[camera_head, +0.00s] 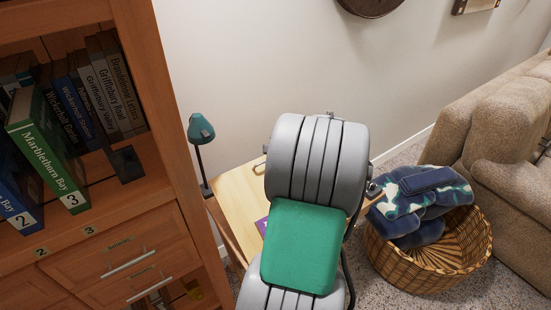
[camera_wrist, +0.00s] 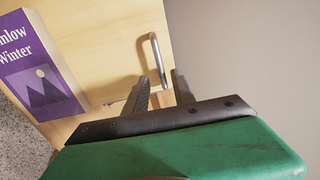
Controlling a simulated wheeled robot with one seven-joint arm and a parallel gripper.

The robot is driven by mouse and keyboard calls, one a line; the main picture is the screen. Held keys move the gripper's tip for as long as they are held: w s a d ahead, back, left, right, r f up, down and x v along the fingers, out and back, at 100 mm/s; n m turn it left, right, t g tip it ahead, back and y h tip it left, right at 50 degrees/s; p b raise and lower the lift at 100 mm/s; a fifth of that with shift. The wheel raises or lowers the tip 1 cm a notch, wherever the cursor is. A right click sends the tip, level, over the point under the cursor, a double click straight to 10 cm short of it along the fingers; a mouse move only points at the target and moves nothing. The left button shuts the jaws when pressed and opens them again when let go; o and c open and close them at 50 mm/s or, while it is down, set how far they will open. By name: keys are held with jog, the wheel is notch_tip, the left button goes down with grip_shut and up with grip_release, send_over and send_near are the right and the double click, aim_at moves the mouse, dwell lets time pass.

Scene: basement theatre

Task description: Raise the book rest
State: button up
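The book rest is a pale wooden board (camera_head: 236,187), also in the wrist view (camera_wrist: 112,35). A silver bar handle (camera_wrist: 156,58) is fixed near its edge; it shows small in the head view (camera_head: 258,163). A purple book (camera_wrist: 38,72) lies on the board; only a sliver of it (camera_head: 262,226) shows beside my arm in the head view. My gripper (camera_wrist: 160,76) is open, its two dark fingers apart. The handle's lower end appears between the fingertips in the picture; I cannot tell whether they touch it. My arm hides the gripper in the head view.
A wooden bookcase (camera_head: 160,110) with drawers stands close on the left. A green lamp (camera_head: 201,129) stands behind the board.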

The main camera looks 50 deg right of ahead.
jog(key=v, duration=0.7)
jog(key=shift+s+r, duration=0.3)
